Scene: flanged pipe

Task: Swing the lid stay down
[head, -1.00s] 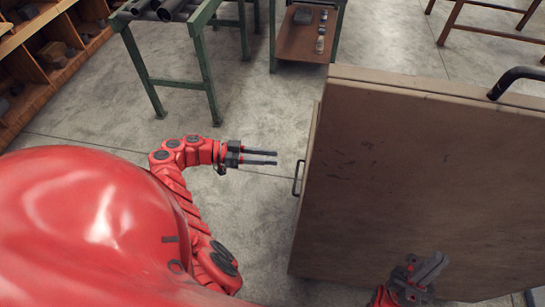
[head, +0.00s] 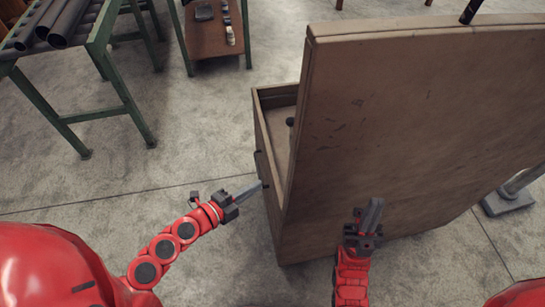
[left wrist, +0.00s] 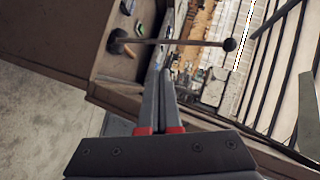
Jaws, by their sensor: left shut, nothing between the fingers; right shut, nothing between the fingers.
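A brown chest (head: 262,135) stands open, its large lid (head: 410,120) raised and facing me. In the left wrist view the lid stay (left wrist: 190,42) is a thin dark rod, with a round knob at its right end and a bracket at its left end. A dark knob, perhaps the stay's, shows inside the chest in the head view. My left gripper (head: 258,187) is shut and empty at the chest's left side; its fingertips (left wrist: 163,62) appear close to the rod, contact unclear. My right gripper (head: 374,208) is shut and empty in front of the lid.
A green-framed rack (head: 125,95) holding dark pipes stands at upper left. A grey post base (head: 508,203) is at right. Concrete floor left of the chest is clear.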

